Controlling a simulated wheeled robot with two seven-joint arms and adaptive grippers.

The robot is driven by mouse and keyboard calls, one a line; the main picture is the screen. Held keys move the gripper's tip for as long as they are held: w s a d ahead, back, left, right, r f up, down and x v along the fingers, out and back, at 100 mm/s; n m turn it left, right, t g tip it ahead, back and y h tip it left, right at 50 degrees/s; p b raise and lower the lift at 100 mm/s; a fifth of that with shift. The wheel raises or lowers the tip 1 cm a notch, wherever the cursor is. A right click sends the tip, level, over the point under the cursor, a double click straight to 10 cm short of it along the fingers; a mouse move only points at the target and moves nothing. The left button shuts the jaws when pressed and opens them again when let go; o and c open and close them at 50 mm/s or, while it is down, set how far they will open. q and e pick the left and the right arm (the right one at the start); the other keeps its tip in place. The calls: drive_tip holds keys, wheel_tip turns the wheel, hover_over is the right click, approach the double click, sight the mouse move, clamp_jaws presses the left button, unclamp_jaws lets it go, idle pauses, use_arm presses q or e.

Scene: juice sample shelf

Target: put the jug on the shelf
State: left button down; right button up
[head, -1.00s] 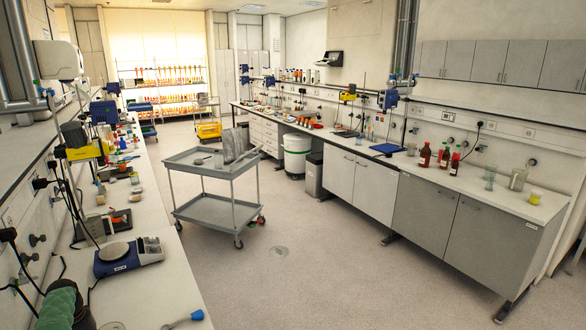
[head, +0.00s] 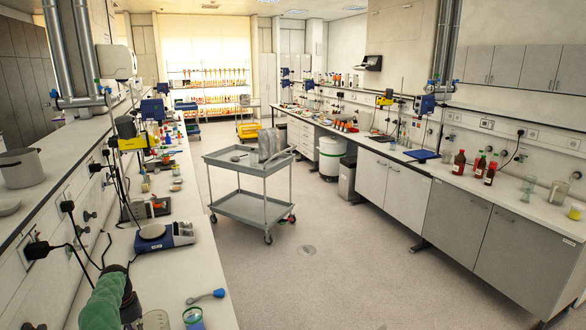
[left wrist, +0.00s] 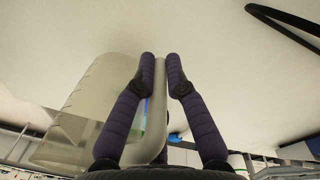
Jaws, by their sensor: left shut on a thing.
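The jug (left wrist: 92,105) is clear, with measuring marks on its side, and fills the left part of the left wrist view. My left gripper (left wrist: 160,62) has dark purple padded fingers, shut on the jug's pale handle, one on each side. The jug's body lies left of the fingers; part of it is hidden behind the left finger. The shelf (head: 62,143) is the long raised ledge above the left bench. My right gripper is not in view.
A grey pot (head: 21,168) and a small dish (head: 8,207) stand on the shelf's near part. The left bench below holds a blue balance (head: 165,238), a blue-ended tool (head: 206,296) and a green-rimmed jar (head: 193,318). Grey pipes (head: 75,50) rise beyond the pot. A trolley (head: 250,205) stands in the aisle.

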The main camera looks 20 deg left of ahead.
use_arm(q)
drive_tip(key=shift+w+d, duration=0.1)
drive_tip(key=shift+d, duration=0.1)
drive_tip(key=d+r, duration=0.2)
drive_tip(key=d, duration=1.5)
drive_tip(key=w+d+r, duration=0.1)
drive_tip(key=d+r, duration=0.1)
drive_tip(key=d, duration=1.5)
drive_tip(key=d+r, duration=0.2)
drive_tip(key=d, duration=1.5)
drive_tip(key=shift+w+d+r, duration=0.3)
drive_tip(key=shift+r, duration=0.1)
